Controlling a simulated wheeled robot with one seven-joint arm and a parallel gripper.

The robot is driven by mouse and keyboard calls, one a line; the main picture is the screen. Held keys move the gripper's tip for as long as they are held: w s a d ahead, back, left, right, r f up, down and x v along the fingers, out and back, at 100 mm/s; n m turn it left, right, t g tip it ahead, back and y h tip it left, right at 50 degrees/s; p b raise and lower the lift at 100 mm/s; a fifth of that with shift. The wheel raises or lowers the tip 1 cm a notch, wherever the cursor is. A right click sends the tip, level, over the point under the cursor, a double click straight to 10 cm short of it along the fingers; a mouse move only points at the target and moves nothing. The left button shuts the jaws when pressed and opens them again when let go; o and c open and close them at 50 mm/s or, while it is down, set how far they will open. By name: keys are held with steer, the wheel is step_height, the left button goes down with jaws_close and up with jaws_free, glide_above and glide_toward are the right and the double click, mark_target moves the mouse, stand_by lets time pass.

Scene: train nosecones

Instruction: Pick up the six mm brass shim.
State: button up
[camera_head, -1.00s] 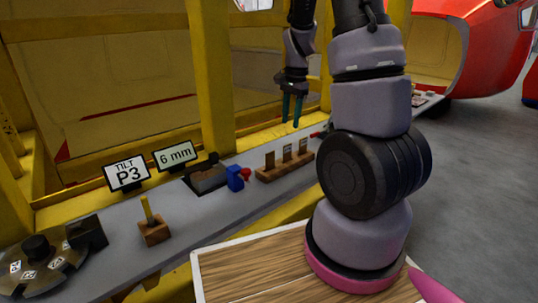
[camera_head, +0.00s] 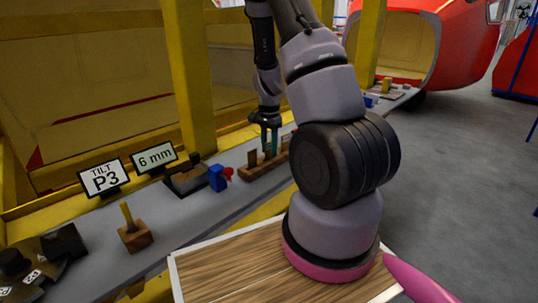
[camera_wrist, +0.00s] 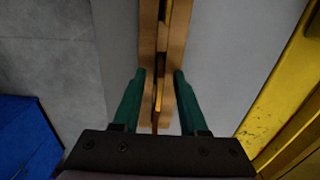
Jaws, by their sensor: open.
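A wooden rack (camera_head: 250,172) stands on the grey ledge and holds several thin upright plates. One brown plate (camera_head: 252,158) stands left of my gripper (camera_head: 269,150); the others are partly hidden by my fingers and arm. In the wrist view, my gripper (camera_wrist: 162,72) has its green fingers apart, one on each side of a thin brass-coloured plate (camera_wrist: 160,90) seen edge-on. The fingers straddle this plate with small gaps, and the wooden rack (camera_wrist: 148,25) runs beneath it. I cannot read which thickness this plate is.
A blue item (camera_head: 217,178) with a red part sits left of the rack. A yellow post (camera_head: 188,80) rises behind; a yellow rail (camera_wrist: 290,90) runs at right in the wrist view.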

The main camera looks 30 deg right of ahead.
steer(key=shift+f, duration=0.55)
jaws_close()
stand_by(1.0)
